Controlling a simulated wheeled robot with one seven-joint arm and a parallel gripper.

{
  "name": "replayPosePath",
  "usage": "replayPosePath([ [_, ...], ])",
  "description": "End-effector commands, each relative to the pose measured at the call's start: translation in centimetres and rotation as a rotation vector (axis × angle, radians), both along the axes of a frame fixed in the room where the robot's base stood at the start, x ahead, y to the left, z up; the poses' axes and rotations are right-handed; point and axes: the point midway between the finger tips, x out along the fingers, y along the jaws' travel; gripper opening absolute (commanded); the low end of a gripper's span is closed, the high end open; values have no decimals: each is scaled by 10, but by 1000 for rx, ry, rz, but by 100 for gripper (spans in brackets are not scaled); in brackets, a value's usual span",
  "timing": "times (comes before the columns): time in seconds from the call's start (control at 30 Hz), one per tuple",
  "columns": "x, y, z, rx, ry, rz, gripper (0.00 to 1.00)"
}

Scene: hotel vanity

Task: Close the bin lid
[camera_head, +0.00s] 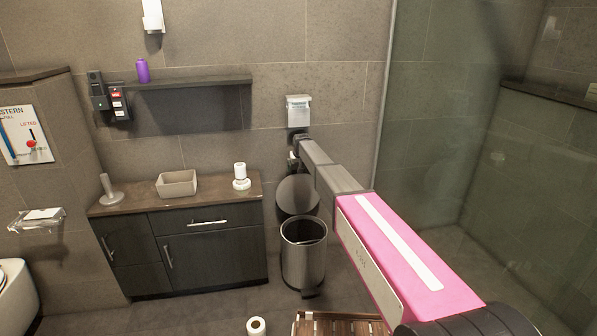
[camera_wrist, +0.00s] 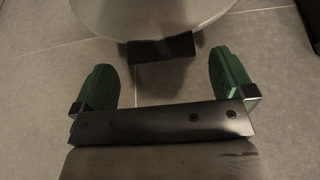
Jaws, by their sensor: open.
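The bin (camera_head: 303,262) is a round metal can standing on the floor right of the vanity cabinet. Its round lid (camera_head: 297,196) is raised, tilted up behind the open mouth. My arm reaches across from the lower right, and my gripper (camera_head: 293,160) is small and partly hidden near the wall, just above the lid. In the wrist view my gripper (camera_wrist: 163,82) is open, its two green fingers wide apart with nothing between them. A round grey metal part of the bin (camera_wrist: 150,14), probably the lid, lies just beyond the fingertips with a dark tab below it.
The vanity cabinet (camera_head: 210,255) stands left of the bin with a tray (camera_head: 177,184) and small items on top. A wall shelf (camera_head: 190,82) is above it. A glass shower panel (camera_head: 420,110) is to the right. A paper roll (camera_head: 256,327) and wooden slats (camera_head: 335,322) are on the floor.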

Motion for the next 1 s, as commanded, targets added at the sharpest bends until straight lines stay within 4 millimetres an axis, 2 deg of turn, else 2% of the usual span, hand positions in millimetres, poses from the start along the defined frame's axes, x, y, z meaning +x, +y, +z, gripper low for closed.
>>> replayPosePath([
  [0.03,5,1,-9,0,0,0,100],
  [0.2,10,3,-23,0,0,0,100],
  [0.47,10,3,-26,0,-1,0,100],
  [0.5,10,3,-26,0,-1,0,97],
  [0.7,10,3,-25,0,-1,0,34],
  [0.87,8,2,-25,2,-7,0,34],
  [1.0,-3,-1,-26,10,-35,0,34],
])
